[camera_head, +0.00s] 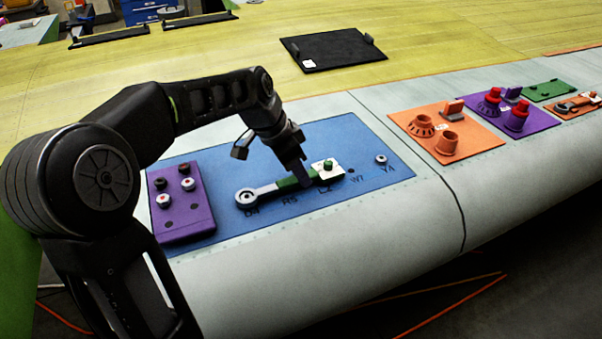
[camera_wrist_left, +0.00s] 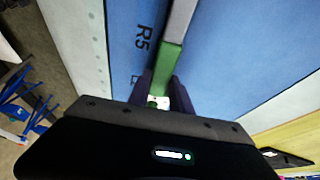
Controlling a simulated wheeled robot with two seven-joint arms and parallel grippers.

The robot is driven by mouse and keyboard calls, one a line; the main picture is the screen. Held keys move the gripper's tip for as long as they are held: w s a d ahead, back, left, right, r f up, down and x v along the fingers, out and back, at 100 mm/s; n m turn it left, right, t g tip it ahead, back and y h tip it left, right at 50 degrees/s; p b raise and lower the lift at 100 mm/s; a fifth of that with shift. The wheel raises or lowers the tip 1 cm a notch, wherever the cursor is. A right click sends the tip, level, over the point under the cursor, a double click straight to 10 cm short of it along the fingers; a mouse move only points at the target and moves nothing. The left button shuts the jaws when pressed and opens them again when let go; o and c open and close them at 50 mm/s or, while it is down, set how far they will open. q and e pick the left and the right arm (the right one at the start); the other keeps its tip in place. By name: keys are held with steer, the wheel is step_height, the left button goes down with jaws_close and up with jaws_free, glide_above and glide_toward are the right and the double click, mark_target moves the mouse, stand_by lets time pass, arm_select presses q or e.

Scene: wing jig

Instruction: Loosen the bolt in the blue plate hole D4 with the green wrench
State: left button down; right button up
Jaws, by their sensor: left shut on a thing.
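The blue plate (camera_head: 370,185) lies on the grey wing surface, with a row of labelled positions D4, R5, L2, W7 and Y4. The green wrench (camera_head: 288,183) lies along this row. Its grey ring end (camera_head: 247,197) is around the spot just above the label D4, so the bolt there is mostly covered. My left gripper (camera_head: 303,184) is shut on the green handle, which also shows in the left wrist view (camera_wrist_left: 171,56). The handle's far end is near a white block (camera_head: 328,168) with a green knob. My right gripper is not in view.
A purple block (camera_head: 182,203) with several knobs stands at the plate's left end. A small bolt or washer (camera_head: 381,159) sits at Y4. Orange (camera_head: 472,142) and purple (camera_head: 536,119) plates with raised parts lie to the right. A black tray (camera_head: 333,49) lies behind.

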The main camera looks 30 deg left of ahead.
arm_select(q)
steer(key=shift+w+a+r+n, duration=0.1)
steer(key=shift+w+a+n, duration=0.2)
steer(key=shift+a+n, duration=0.2)
steer(key=shift+a, duration=0.1)
step_height(320, 180, up, 5)
steer(key=p, duration=0.3)
step_height(320, 180, up, 2)
stand_by(0.5)
